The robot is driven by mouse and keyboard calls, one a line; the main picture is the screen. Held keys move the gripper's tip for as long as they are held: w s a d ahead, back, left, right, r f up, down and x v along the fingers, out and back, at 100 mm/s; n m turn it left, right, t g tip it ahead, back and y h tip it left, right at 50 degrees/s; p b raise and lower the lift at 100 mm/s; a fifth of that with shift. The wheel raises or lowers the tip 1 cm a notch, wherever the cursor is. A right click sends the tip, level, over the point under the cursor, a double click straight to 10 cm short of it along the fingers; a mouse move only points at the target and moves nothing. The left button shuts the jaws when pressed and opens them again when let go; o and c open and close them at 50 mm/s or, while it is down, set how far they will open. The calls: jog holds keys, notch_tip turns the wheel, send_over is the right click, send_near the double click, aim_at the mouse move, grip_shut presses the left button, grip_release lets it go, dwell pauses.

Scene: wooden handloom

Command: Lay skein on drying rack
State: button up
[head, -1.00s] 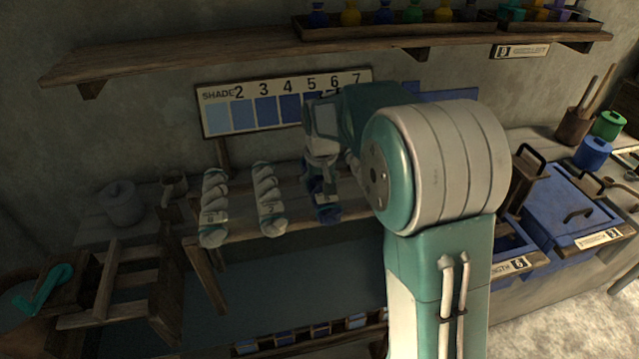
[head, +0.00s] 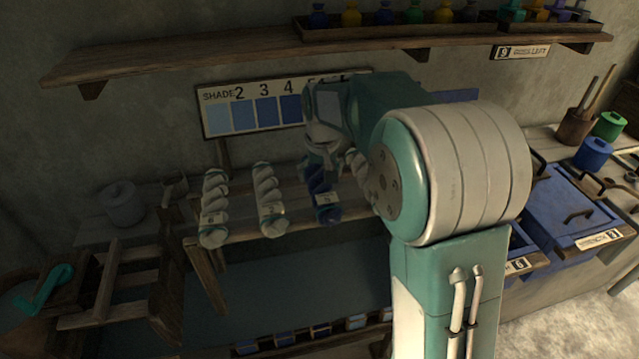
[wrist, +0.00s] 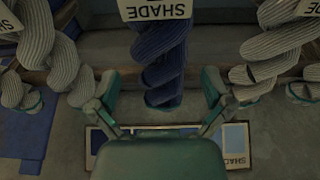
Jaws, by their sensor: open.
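A dark blue twisted skein (head: 322,196) lies on the wooden rack (head: 240,232), to the right of two white skeins, a left one (head: 214,208) and a middle one (head: 268,198). In the wrist view the blue skein (wrist: 162,52) hangs between my spread fingers, with a tag reading SHADE. My gripper (head: 322,165) is open just above and behind the blue skein's far end. In the wrist view my gripper (wrist: 160,92) has a fingertip on each side of the skein, with gaps showing. Another pale skein beside my arm is partly hidden.
A shade chart (head: 255,112) stands on the wall behind the rack. A long shelf (head: 230,58) with bottles runs above. Blue lidded vats (head: 572,208) stand at the right. A wooden frame with a teal crank (head: 42,288) is at the left.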

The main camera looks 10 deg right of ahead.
notch_tip(320, 180, up, 8)
jog(key=s, duration=0.1)
jog(key=s+r+t, duration=0.2)
jog(key=s+r, duration=0.2)
jog(key=s, duration=1)
jog(key=s+f+t, duration=0.1)
jog(key=s+f, duration=0.1)
jog(key=s, duration=0.5)
jog(key=s+f+t, duration=0.1)
jog(key=s+f, duration=0.2)
jog(key=s, duration=0.4)
jog(key=w+r+g, duration=0.1)
jog(key=w+r, duration=0.1)
jog(key=w, duration=0.5)
jog(key=w+r+g, duration=0.1)
jog(key=w+r, duration=0.2)
jog(key=w, duration=0.3)
jog(key=g, duration=0.3)
send_near(320, 180)
jog(key=shift+f, duration=0.2)
jog(key=shift+w+f, duration=0.35)
notch_tip(320, 180, down, 11)
jog(key=shift+s+r, duration=0.2)
